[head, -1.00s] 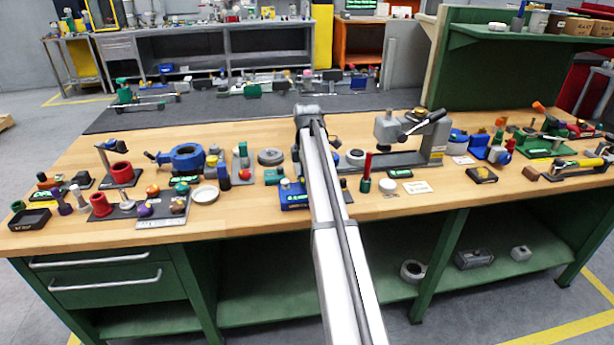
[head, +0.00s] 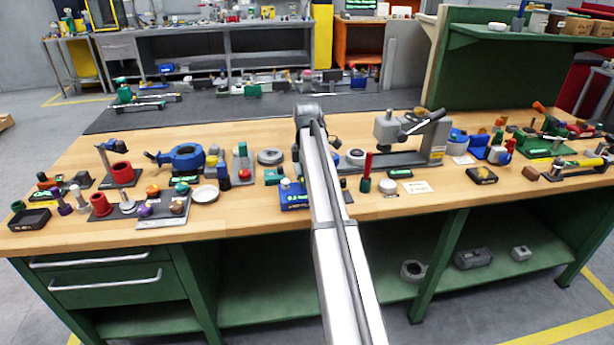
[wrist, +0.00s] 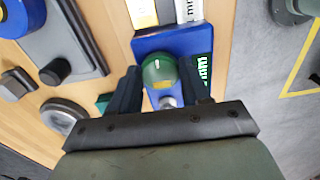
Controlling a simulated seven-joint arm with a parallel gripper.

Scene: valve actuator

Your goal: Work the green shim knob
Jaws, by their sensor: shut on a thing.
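The green shim knob (wrist: 158,70) is a round green cap with a small white mark near its top edge. It sits on a blue block (wrist: 150,44) with a green lit display along its right side. My gripper (wrist: 159,82) has its two dark fingers on either side of the knob, shut on it. In the head view the blue block (head: 291,203) stands at the middle front of the bench, partly covered by my arm. The knob and the fingertips are hidden or too small to make out there.
White, yellow and grey pieces (wrist: 168,10) stand just beyond the blue block. A grey plate with a dark knob (wrist: 55,70) and a round grey part (wrist: 62,117) lie to the left. The wooden bench (head: 240,215) is crowded on both sides, with its front edge close by.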

